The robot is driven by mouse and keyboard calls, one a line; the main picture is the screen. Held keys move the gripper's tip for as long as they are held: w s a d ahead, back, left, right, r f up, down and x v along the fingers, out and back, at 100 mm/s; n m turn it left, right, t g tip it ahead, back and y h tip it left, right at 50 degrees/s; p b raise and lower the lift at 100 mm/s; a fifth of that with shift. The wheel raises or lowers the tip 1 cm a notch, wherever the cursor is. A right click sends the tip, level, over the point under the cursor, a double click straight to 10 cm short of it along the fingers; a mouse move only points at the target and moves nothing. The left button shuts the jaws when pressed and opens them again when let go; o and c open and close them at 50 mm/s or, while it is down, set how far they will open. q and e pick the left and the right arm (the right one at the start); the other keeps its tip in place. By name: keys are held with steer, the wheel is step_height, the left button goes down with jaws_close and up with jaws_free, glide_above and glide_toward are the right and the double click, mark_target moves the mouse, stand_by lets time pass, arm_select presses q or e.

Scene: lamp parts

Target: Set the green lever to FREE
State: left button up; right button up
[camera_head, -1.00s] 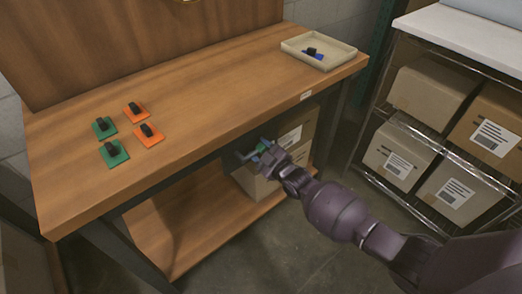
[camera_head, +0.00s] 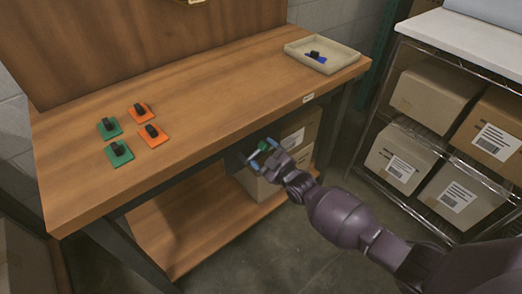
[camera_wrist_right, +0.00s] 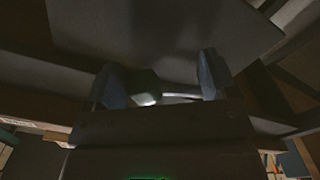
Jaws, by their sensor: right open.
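The green lever shows as a small green knob (camera_head: 264,146) just below the bench's front edge, beside a dark plate on the underside. My right gripper (camera_head: 261,155) is open, with its two blue-grey fingers on either side of the knob. In the right wrist view the dim green knob (camera_wrist_right: 146,88) lies between the open fingers (camera_wrist_right: 160,80), nearer the left one. I cannot tell whether it touches a finger. The lever's arm and any FREE marking cannot be made out. My left gripper is not in view.
The wooden bench (camera_head: 215,105) has green and orange plates with black knobs (camera_head: 140,110) on its left part. A beige tray (camera_head: 345,63) with a blue-and-black piece stands at the back right. Cardboard boxes (camera_head: 298,130) sit on the lower shelf. A wire rack (camera_head: 400,120) with boxes stands right.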

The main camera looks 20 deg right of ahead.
arm_select(q)
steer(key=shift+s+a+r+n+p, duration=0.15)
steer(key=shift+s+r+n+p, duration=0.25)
steer(key=shift+p, duration=0.55)
arm_select(e)
steer(key=v, duration=0.9)
steer(key=shift+s+r, duration=0.15)
steer(key=shift+r, duration=0.1)
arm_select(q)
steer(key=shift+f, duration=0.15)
